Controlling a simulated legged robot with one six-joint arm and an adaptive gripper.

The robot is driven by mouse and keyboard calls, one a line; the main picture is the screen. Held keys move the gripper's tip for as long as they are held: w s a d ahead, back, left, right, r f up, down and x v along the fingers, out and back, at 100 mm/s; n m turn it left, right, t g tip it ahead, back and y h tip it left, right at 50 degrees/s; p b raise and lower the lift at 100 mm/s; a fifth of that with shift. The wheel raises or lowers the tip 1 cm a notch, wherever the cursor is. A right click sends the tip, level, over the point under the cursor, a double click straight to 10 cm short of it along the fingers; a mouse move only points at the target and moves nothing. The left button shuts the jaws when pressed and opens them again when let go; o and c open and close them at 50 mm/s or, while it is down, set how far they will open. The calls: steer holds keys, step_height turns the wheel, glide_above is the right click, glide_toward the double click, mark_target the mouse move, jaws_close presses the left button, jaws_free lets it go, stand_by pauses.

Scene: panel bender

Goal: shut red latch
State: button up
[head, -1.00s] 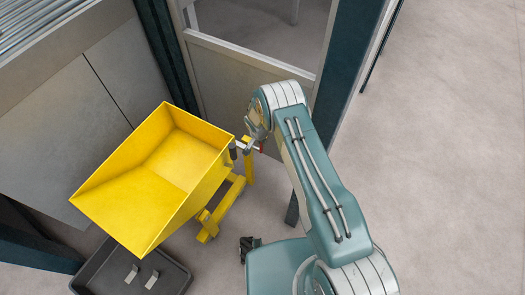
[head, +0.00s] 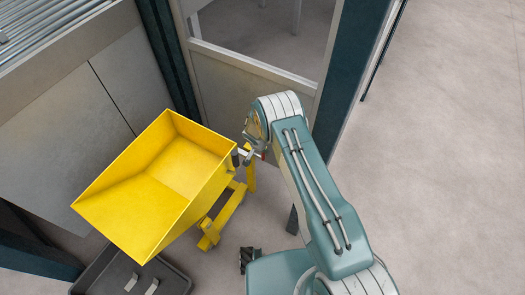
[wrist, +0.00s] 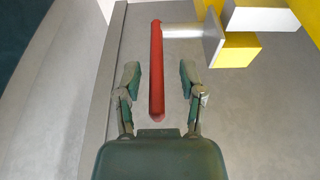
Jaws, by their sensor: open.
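The red latch (wrist: 156,75) is a long red bar in the wrist view, joined near its top to a silver rod and bracket. A small red bit of it shows in the head view (head: 263,155), beside the yellow tipping hopper (head: 165,180). My gripper (wrist: 160,75) is open in the wrist view, with one finger on each side of the bar's lower part. Gaps show between the bar and both fingers, so neither appears to touch it. In the head view my arm hides most of the gripper and latch.
A dark grey tray (head: 135,275) with small metal pieces lies on the floor at the lower left. A framed panel with a window (head: 235,90) stands behind the hopper. The floor (head: 450,150) at the right is clear.

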steer(key=shift+r, duration=0.15)
steer(key=shift+r, duration=0.35)
steer(key=v, duration=1.1)
steer(key=shift+s+a+f, duration=0.1)
steer(key=shift+s+f, duration=0.05)
